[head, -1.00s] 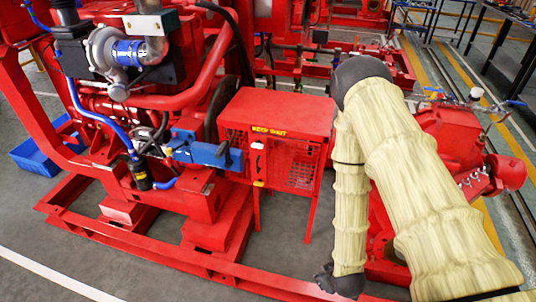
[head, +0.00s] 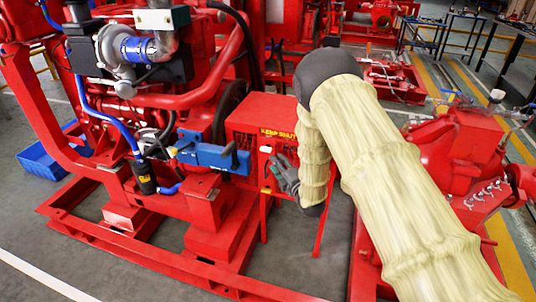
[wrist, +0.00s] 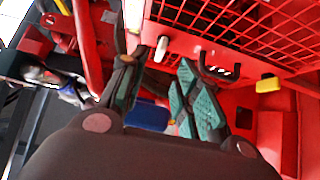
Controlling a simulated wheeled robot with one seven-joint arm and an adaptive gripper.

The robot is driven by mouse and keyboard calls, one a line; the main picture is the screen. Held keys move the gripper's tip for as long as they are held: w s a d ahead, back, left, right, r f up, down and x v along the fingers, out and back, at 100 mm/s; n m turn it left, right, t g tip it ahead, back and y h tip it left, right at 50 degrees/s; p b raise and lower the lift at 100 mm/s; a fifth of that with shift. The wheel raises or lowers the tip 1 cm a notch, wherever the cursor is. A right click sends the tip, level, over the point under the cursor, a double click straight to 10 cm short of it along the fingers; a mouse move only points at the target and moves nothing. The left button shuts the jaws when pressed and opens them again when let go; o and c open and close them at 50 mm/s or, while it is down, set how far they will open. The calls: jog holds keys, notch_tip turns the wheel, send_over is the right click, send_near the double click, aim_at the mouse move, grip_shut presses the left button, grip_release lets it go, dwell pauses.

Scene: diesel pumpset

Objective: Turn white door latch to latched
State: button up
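The white door latch (head: 266,149) is a small white tab on the front of the red guard box (head: 270,112). In the wrist view the latch (wrist: 161,48) is a short, tilted white bar beside the red mesh, near the gap ahead of the fingertips. My gripper (head: 277,167) is in front of the box, just below and right of the latch. In the wrist view my gripper (wrist: 160,68) has its green-padded fingers apart with nothing held. I see no contact with the latch.
A yellow tab (wrist: 268,84) and a black hook-shaped handle (wrist: 217,70) are on the box near my right finger. A blue bracket (head: 212,156) stands left of the box. The red base frame (head: 150,250) runs below. Grey floor is open at lower left.

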aim_at(267, 151)
jog(key=x, duration=0.8)
jog(key=shift+w, duration=0.2)
grip_shut()
